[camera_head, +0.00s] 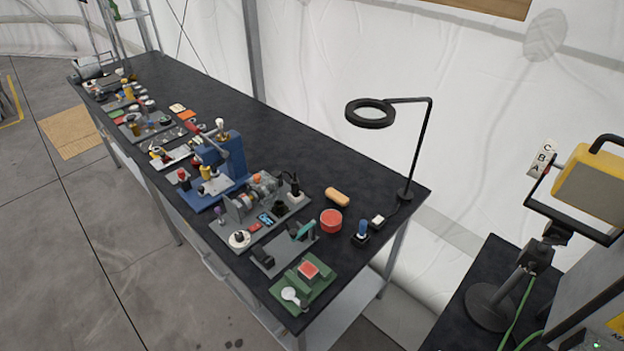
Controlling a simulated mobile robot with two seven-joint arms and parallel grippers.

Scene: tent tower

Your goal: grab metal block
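Neither of my grippers is in view. A long black workbench (275,120) runs from the far left to the near right, with many small items along its front side. I cannot tell for sure which item is the metal block. A grey metallic piece (238,207) sits on a grey plate in the near half of the bench, among other parts. A silvery item also shows at the far end (88,71), too small to make out.
A blue press-like device (226,160) stands mid-bench. A green fixture (303,285) is at the near end, beside a red round item (331,221). A black ring lamp (370,113) rises at the back. A yellow-cased lamp (590,182) stands right.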

